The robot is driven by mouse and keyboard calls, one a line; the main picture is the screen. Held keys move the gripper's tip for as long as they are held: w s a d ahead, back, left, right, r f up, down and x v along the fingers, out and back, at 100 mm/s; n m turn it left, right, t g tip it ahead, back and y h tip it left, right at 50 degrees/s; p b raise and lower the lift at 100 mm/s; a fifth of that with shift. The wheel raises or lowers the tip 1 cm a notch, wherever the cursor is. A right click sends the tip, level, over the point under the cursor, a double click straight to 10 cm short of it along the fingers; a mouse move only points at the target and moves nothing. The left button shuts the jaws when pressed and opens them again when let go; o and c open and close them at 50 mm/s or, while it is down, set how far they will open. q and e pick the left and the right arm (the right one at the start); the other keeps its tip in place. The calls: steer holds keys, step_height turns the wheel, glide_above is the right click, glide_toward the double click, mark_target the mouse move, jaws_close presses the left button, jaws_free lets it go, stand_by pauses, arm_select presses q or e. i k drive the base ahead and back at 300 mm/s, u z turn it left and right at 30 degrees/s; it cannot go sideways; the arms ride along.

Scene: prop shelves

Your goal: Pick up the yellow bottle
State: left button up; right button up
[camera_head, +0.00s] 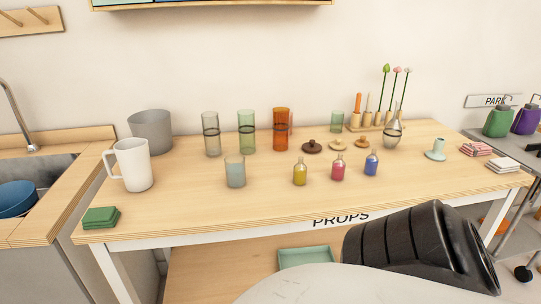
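The yellow bottle (300,173) is small, with a clear neck and a stopper-like top. It stands upright on the wooden table (205,205), toward the front middle. A pink bottle (338,168) and a blue bottle (371,164) of the same shape stand in a row to its right, apart from it. A clear bluish glass (235,172) stands to its left. Nothing covers the yellow bottle. Neither of my grippers is in view.
Tall green (247,133) and orange (281,131) glasses stand behind, with brown lids (312,147) nearby. A white mug (132,165) and green coasters (101,217) are at left. The table in front of the bottle is clear. The lower right view is partly blocked.

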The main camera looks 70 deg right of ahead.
mark_target(300, 170)
steer(key=i, duration=0.95)
steer(key=z, duration=2.55)
